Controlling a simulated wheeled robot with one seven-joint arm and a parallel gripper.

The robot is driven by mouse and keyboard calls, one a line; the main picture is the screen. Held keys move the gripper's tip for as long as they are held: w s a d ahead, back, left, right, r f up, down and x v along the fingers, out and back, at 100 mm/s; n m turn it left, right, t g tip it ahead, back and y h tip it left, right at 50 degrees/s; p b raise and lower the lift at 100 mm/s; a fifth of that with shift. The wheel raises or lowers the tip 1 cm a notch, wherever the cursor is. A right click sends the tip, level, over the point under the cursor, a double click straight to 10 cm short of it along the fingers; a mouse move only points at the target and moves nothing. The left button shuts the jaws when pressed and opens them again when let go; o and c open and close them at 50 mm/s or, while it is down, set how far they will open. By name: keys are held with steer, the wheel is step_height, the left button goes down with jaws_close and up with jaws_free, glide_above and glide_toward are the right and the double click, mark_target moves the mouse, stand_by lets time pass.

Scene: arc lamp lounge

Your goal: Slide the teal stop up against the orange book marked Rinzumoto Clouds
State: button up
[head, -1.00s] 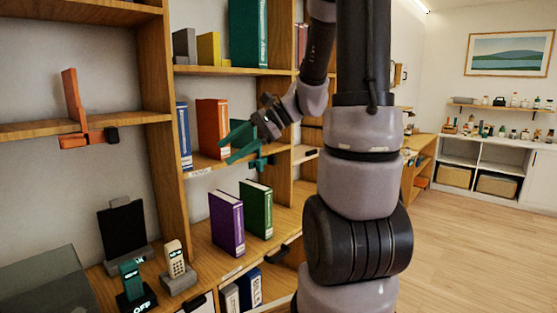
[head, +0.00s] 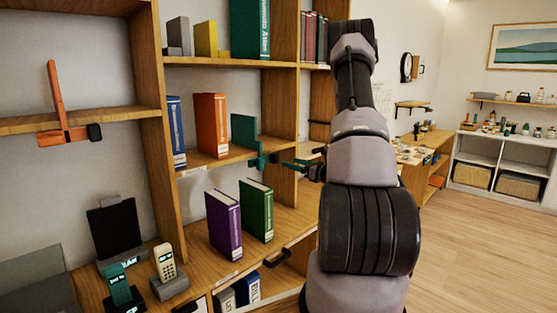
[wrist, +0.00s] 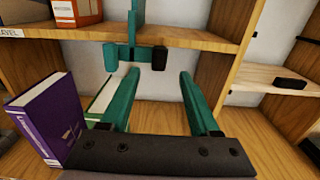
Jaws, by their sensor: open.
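The orange book (head: 211,125) stands upright on the middle shelf; its lower part also shows at the top of the wrist view (wrist: 88,10). The teal stop (head: 244,132) stands to its right on the same shelf, with a visible gap between them. In the wrist view the stop (wrist: 135,40) has an upright plate, a bracket over the shelf's front edge and a dark knob. My gripper (head: 292,164) is in front of the shelf, right of the stop. Its teal fingers (wrist: 158,73) are open, empty and point toward the bracket, apart from it.
A blue book (head: 176,130) stands left of the orange one. Purple (head: 223,225) and green (head: 257,210) books stand on the counter below. A wooden divider (head: 281,110) rises right of the stop. An orange stop (head: 66,125) sits on the left shelf.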

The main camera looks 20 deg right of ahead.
mark_target(278, 158)
steer(key=x, duration=0.8)
steer(key=shift+w, duration=0.1)
steer(key=shift+a, duration=0.1)
jaws_close()
stand_by(1.1)
